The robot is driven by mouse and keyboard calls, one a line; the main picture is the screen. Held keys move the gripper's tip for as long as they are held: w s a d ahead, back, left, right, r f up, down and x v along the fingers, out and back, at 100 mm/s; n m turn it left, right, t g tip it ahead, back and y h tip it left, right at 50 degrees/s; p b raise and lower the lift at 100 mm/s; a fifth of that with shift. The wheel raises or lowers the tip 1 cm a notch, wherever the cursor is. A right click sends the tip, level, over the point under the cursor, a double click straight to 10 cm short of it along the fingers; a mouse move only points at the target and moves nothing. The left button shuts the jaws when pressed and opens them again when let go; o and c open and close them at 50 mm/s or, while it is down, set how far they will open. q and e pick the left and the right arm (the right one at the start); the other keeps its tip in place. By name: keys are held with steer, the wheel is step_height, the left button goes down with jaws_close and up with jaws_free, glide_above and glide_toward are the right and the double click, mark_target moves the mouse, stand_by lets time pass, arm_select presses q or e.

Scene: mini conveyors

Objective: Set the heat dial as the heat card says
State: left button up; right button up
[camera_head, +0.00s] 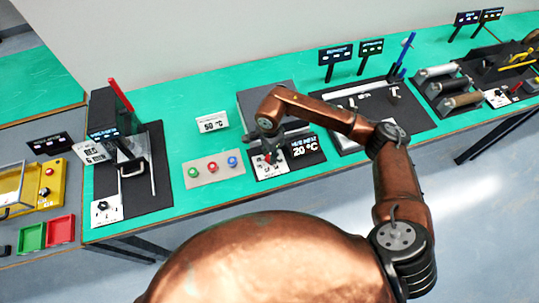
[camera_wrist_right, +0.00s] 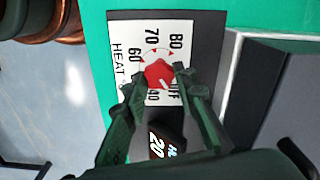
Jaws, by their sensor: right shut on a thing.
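The heat card (camera_head: 212,122) stands on the green bench and reads 50 °C. The red heat dial (camera_wrist_right: 158,73) sits on a white plate (camera_wrist_right: 122,32) marked HEAT, with OFF and several numbers around it. My right gripper (camera_wrist_right: 160,82) is shut on the dial, one finger on each side. I cannot tell clearly where the dial points. The black display (camera_head: 306,149) beside the plate reads 20 °C. My left gripper is not in view.
A button panel (camera_head: 214,170) with green, red and blue buttons lies left of the dial plate. A dark grey block (camera_head: 268,97) stands behind my gripper. Conveyor rollers (camera_head: 438,73) are at the right. Bare green bench (camera_head: 190,95) lies behind the card.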

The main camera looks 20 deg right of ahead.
steer(key=m, duration=0.5)
steer(key=shift+b, duration=0.35)
steer(key=m, duration=0.6)
steer(key=shift+m, duration=0.3)
steer(key=m, duration=0.3)
steer(key=shift+m+p, duration=0.3)
steer(key=shift+p, duration=0.1)
steer(key=shift+m+p, duration=0.45)
steer(key=shift+m, duration=1.65)
steer(key=o, duration=1.2)
steer(key=shift+c, duration=0.2)
